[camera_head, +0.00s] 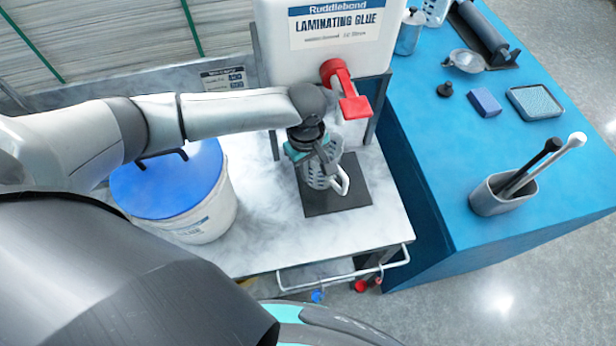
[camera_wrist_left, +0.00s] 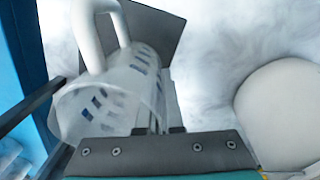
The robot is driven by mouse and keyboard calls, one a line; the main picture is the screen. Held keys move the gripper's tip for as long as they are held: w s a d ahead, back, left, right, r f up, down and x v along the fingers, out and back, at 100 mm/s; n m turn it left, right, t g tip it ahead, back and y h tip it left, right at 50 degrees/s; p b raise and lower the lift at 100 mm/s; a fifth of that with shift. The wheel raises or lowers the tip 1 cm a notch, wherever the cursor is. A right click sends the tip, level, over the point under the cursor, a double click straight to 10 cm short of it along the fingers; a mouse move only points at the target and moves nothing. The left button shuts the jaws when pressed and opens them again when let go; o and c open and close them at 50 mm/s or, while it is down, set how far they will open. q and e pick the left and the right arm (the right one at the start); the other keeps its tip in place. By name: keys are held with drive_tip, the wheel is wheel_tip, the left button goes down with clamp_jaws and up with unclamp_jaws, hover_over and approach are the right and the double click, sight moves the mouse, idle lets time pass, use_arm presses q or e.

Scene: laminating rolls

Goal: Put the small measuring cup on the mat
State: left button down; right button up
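The small measuring cup (camera_head: 318,178) is clear with blue marks and a white handle. It is over the dark square mat (camera_head: 345,200) on the white bench. My left gripper (camera_head: 320,158) reaches down from above and is shut on the cup's wall. The left wrist view shows the cup (camera_wrist_left: 105,100) close to the fingers (camera_wrist_left: 160,125), with its handle up and the mat (camera_wrist_left: 155,25) behind it. I cannot tell whether the cup's base touches the mat. The gripper partly hides the cup in the head view. My right gripper is not in view.
A glue tank (camera_head: 325,50) with a red tap (camera_head: 345,90) stands just behind the mat. A blue-lidded bucket (camera_head: 205,225) stands left. The blue table (camera_head: 440,140) to the right carries a brush holder (camera_head: 500,197), a roller (camera_head: 483,35), a blue sponge (camera_head: 484,102) and a tray (camera_head: 535,102).

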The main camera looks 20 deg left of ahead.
use_arm(q)
wheel_tip(320, 180, down, 3)
drive_tip(key=shift+s+d+r, duration=0.1)
drive_tip(key=shift+s, duration=0.05)
drive_tip(key=shift+f, duration=0.2)
drive_tip(key=shift+f, duration=0.15)
drive_tip(key=c, duration=1.1)
unclamp_jaws()
drive_tip(key=r+p, duration=0.1)
drive_tip(key=r, duration=1.1)
drive_tip(key=shift+s+r+p, duration=0.2)
drive_tip(key=shift+p, duration=0.15)
